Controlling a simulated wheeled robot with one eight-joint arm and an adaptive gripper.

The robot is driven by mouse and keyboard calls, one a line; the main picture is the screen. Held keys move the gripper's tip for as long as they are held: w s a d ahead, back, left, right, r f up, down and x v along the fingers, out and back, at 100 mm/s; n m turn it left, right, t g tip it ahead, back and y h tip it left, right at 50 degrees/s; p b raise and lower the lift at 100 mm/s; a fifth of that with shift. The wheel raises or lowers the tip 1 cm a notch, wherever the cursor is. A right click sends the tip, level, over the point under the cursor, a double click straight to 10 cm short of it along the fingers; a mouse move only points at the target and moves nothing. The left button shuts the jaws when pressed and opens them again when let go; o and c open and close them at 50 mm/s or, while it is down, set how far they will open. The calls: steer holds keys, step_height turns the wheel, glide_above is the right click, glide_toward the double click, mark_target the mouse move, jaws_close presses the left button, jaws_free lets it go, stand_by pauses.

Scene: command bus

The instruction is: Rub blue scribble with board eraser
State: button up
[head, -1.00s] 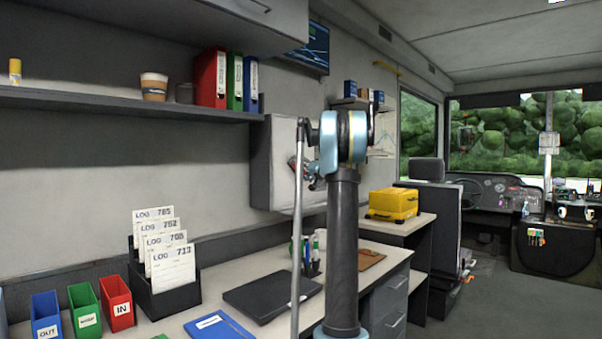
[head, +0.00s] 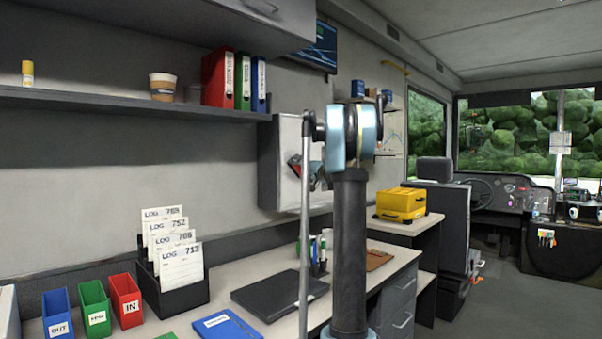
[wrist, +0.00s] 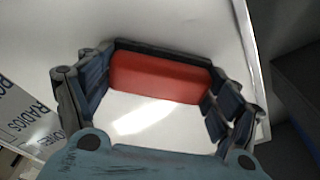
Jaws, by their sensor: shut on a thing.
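My gripper (wrist: 160,72) is shut on the board eraser (wrist: 158,79), a red block with a dark edge, held crosswise between the fingers in the wrist view. White board surface (wrist: 140,120) fills the space behind and below it, with a bright glare patch. In the head view the gripper (head: 315,178) and a red bit of the eraser (head: 294,167) are at the whiteboard (head: 285,130) on the wall, partly behind my arm. I cannot tell whether the eraser touches the board. No blue scribble shows in either view.
Below are a desk with a black laptop (head: 278,294), log card holder (head: 180,295) and coloured bins (head: 94,305). A shelf (head: 130,104) with binders is at upper left. A yellow case (head: 400,204) stands to the right. The board's frame (wrist: 246,50) edges the wrist view.

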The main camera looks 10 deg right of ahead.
mark_target(285, 167)
steer(key=shift+s+a, duration=0.85)
steer(key=shift+a, duration=0.2)
steer(key=shift+s+a, duration=0.5)
steer(key=shift+a, duration=0.3)
steer(key=shift+s+a, duration=0.45)
steer(key=shift+a, duration=0.3)
steer(key=v, duration=0.6)
steer(key=shift+w+d+r, duration=0.15)
steer(key=shift+d+r, duration=0.1)
steer(key=shift+d, duration=0.05)
steer(key=shift+v, duration=1.45)
steer(key=shift+d+r, duration=0.1)
